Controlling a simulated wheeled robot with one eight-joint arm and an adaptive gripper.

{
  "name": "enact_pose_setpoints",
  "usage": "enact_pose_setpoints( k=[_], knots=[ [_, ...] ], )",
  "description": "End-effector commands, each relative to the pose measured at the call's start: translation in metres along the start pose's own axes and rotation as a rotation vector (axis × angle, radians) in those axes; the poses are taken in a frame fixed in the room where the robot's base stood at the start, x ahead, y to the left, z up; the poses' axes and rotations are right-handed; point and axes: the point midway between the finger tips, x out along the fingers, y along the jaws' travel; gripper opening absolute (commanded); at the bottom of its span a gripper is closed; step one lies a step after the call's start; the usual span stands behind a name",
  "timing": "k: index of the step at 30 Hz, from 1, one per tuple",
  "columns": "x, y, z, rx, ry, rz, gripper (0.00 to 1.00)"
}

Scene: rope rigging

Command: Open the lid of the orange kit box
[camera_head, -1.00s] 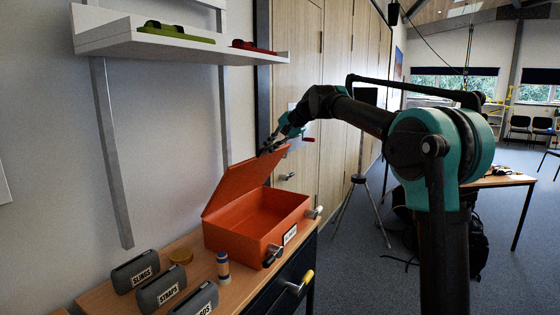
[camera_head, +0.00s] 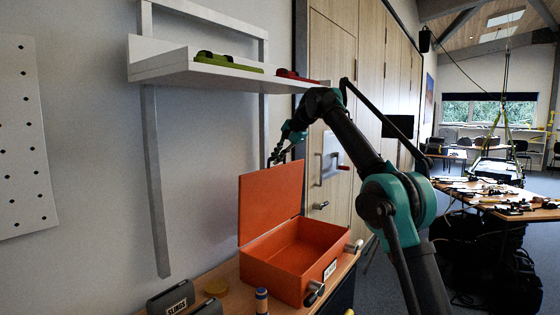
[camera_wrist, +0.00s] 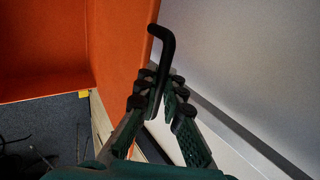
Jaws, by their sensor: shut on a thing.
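The orange kit box (camera_head: 275,277) stands on the wooden top, with its lid (camera_head: 268,203) raised about upright at the back and its inside open to view. In the wrist view the lid (camera_wrist: 120,40) is an orange panel with a black bent handle (camera_wrist: 166,42) at its edge. My gripper (camera_head: 279,156) is at the lid's upper edge. In the wrist view my gripper (camera_wrist: 160,88) has its fingers closed around the lower part of the handle. The exact contact is partly hidden by the fingers.
A white shelf (camera_head: 190,68) with green and red items hangs above the box. The wall is close behind the lid.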

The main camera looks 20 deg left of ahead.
Motion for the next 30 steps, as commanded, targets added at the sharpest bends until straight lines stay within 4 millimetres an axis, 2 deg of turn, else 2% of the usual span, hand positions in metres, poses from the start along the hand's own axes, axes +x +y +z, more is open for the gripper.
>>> enact_pose_setpoints(
  k=[16, 17, 19, 30],
  knots=[
    [0.0013, -0.0015, -0.0008, 0.000, 0.001, 0.000, 0.00],
    [0.0013, -0.0015, -0.0008, 0.000, 0.001, 0.000, 0.10],
    [0.0013, -0.0015, -0.0008, 0.000, 0.001, 0.000, 0.18],
    [-0.0026, -0.0016, -0.0007, 0.001, 0.001, 0.000, 0.18]
  ],
)
